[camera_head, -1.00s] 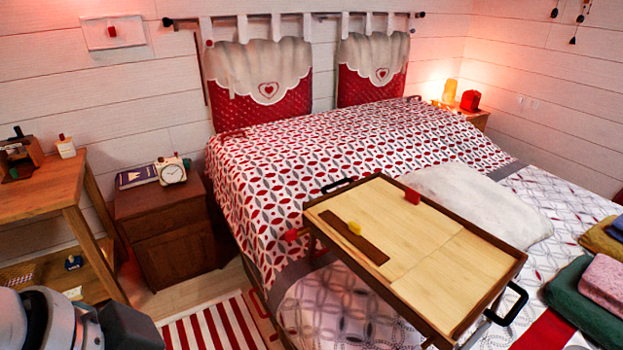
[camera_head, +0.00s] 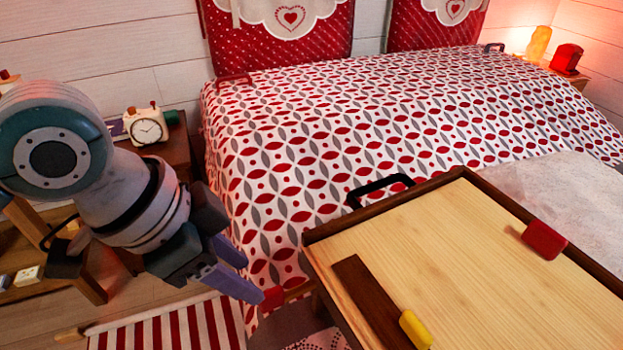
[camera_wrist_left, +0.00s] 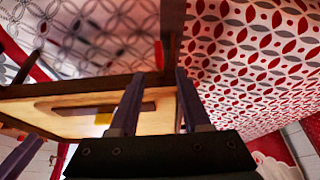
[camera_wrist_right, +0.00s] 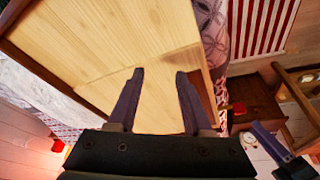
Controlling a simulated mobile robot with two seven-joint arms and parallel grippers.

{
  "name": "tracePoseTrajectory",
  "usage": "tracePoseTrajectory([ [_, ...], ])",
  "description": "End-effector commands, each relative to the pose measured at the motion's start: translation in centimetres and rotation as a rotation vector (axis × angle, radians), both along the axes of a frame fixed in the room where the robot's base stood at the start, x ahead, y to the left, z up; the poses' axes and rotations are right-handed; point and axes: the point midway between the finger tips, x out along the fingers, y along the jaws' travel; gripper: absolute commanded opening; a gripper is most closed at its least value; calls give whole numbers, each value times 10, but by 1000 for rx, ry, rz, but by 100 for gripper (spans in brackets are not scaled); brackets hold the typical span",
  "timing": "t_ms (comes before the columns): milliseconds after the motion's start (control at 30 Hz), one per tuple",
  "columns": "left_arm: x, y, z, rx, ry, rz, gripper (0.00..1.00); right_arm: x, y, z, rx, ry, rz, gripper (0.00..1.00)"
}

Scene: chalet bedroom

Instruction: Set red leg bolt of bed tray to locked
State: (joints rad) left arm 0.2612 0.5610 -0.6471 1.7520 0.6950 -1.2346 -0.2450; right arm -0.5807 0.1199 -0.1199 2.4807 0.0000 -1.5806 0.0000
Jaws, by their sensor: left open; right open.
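The bed tray (camera_head: 450,225), a pale wooden board with a dark rim, stands over the bed.
A yellow tab (camera_head: 415,328) sits by a dark strip (camera_head: 368,300) on the tray, and a red block (camera_head: 545,240) by its far rim. A black handle (camera_head: 380,188) projects at the tray's corner. A nightstand with a clock (camera_head: 146,128) stands behind my left arm.

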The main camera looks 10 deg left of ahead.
Motion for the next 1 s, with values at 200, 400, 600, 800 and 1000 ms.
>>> tracePoseTrajectory([
  [200,11,-13,-44,0,2,1,48,-2,0,-19,0,7,0,50],
  [400,17,-21,-67,-1,0,1,48,-2,0,-28,0,5,0,50],
  [600,19,-23,-71,1,-1,0,48,-1,0,-28,0,2,0,50],
  [800,19,-23,-71,1,-1,0,44,0,0,-28,0,1,0,50],
  [1000,19,-22,-71,1,-1,0,22,0,0,-27,0,0,0,50],
])
